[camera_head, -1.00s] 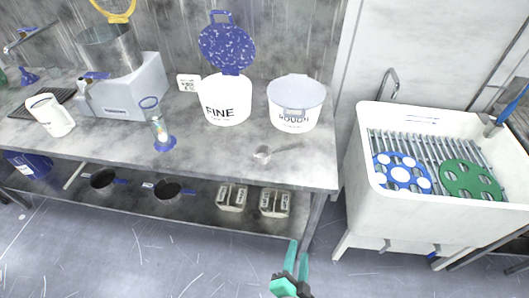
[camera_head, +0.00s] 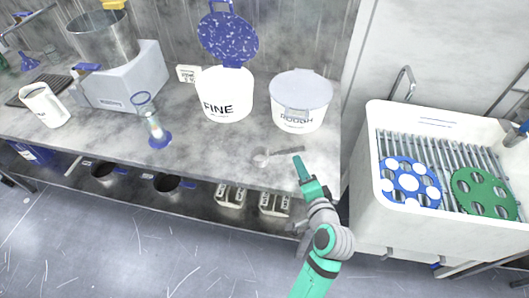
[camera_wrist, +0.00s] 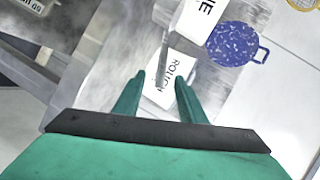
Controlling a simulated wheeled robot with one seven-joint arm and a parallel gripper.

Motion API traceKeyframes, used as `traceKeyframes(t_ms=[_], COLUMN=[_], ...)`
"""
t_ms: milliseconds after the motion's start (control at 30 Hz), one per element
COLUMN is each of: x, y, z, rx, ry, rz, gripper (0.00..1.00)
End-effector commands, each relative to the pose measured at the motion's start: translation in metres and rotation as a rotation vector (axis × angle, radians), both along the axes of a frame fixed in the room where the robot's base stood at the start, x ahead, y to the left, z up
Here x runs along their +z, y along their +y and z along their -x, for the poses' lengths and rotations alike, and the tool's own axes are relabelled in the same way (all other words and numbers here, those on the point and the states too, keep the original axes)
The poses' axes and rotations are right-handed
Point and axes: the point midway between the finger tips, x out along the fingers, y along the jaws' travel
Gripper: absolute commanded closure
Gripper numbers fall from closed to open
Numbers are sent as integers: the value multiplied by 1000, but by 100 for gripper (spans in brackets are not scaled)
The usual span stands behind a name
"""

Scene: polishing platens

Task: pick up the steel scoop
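The steel scoop (camera_head: 262,158) lies on the grey bench top near its front right edge. Its small round bowl is at the left and its thin handle points right, in front of the ROUGH tub. My gripper (camera_head: 302,170) is at the bench's front edge, close to the handle end. In the wrist view my gripper (camera_wrist: 157,100) has its two green fingers apart with nothing held between them. A thin grey strip shows beyond the fingertips there, perhaps the scoop's handle. I cannot tell the exact gap between fingertips and scoop.
The ROUGH tub (camera_head: 300,103) and the FINE tub (camera_head: 224,97), with its blue speckled lid raised, stand behind the scoop. A glass cylinder on a blue base (camera_head: 159,139) stands left. A white sink (camera_head: 366,150) with blue and green discs is right.

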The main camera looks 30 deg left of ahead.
Motion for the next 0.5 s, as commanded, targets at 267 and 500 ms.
traceKeyframes(t_ms=[267, 500], x=[-10, -16], y=[32, 44], z=[-25, -38], rx=[17, 17], ry=[0, 0], rz=[1, 1], gripper=[63, 63])
